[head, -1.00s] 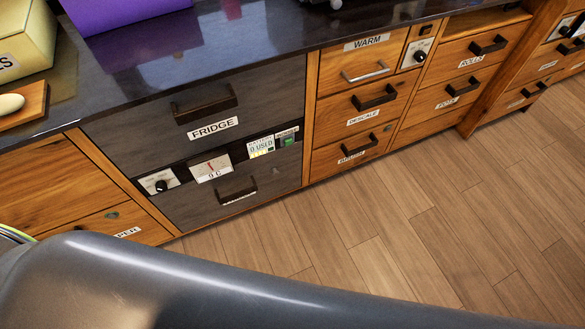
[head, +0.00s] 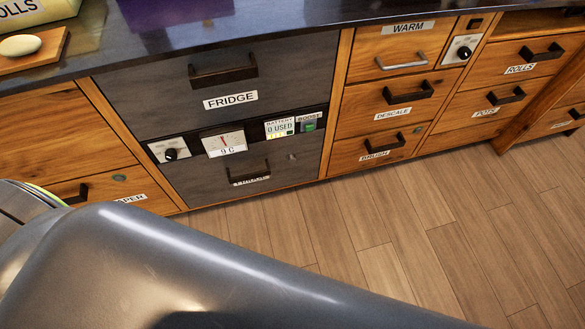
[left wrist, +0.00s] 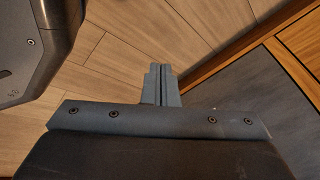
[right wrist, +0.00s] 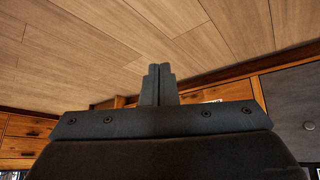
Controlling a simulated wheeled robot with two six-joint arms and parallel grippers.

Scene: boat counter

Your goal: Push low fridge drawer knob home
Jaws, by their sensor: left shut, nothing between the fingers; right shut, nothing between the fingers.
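The low fridge drawer (head: 205,186) is a dark grey front with a dark bar handle, below the fridge's control strip. It looks about flush with the cabinet. A small round knob (head: 292,156) sits near its upper right corner. My right gripper (right wrist: 160,68) is shut and empty; a grey panel with a small round knob (right wrist: 308,125) is at the right edge of its view, apart from the fingers. My left gripper (left wrist: 160,68) is shut and empty over the floor, with a dark grey panel (left wrist: 255,95) to its right. Neither gripper shows in the head view.
The upper fridge drawer (head: 150,100), a dial (head: 170,153) and a gauge (head: 224,143) are above. Wooden drawers (head: 385,105) stand to the right. The dark counter (head: 290,25) runs above. My grey arm link covers the lower left. The wooden floor (head: 400,240) is clear.

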